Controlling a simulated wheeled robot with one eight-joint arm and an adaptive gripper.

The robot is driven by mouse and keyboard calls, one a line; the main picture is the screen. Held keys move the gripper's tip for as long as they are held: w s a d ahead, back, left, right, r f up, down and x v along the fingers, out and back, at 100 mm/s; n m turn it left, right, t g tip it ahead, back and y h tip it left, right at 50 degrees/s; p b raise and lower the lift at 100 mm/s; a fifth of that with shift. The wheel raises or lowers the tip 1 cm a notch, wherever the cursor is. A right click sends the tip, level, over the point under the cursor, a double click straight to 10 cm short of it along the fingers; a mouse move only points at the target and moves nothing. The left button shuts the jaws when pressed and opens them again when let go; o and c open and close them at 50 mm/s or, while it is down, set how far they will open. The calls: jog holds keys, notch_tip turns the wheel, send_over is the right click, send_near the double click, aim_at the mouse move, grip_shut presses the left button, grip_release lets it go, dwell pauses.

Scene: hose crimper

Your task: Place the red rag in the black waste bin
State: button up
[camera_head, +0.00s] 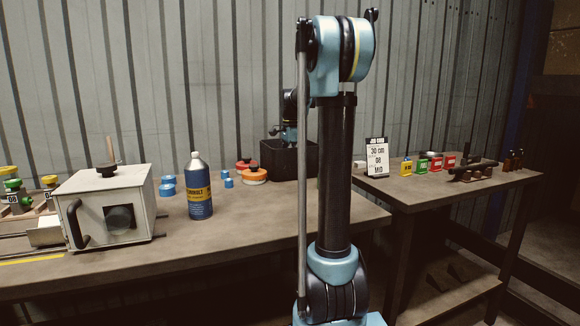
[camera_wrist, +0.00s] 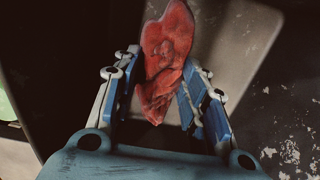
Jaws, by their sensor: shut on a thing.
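The red rag (camera_wrist: 167,50) is between the fingers of my gripper (camera_wrist: 160,75) in the wrist view, and the fingers are shut on it. The rag hangs past the fingertips. The black waste bin (camera_head: 272,160) stands on the table at the back, partly hidden behind my arm in the head view. My gripper (camera_head: 289,136) points down at the bin opening there. In the wrist view a lighter surface with a dark surround (camera_wrist: 235,60) lies below the rag, seemingly the bin's inside. I cannot tell whether the rag touches it.
Orange and red round caps (camera_head: 253,175) and a blue bottle (camera_head: 199,187) stand left of the bin. A white crimper box (camera_head: 85,180) is further left.

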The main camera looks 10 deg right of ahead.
jog(key=o, duration=1)
jog(key=shift+o, duration=0.2)
notch_tip(320, 180, up, 12)
jog(key=shift+s, duration=0.1)
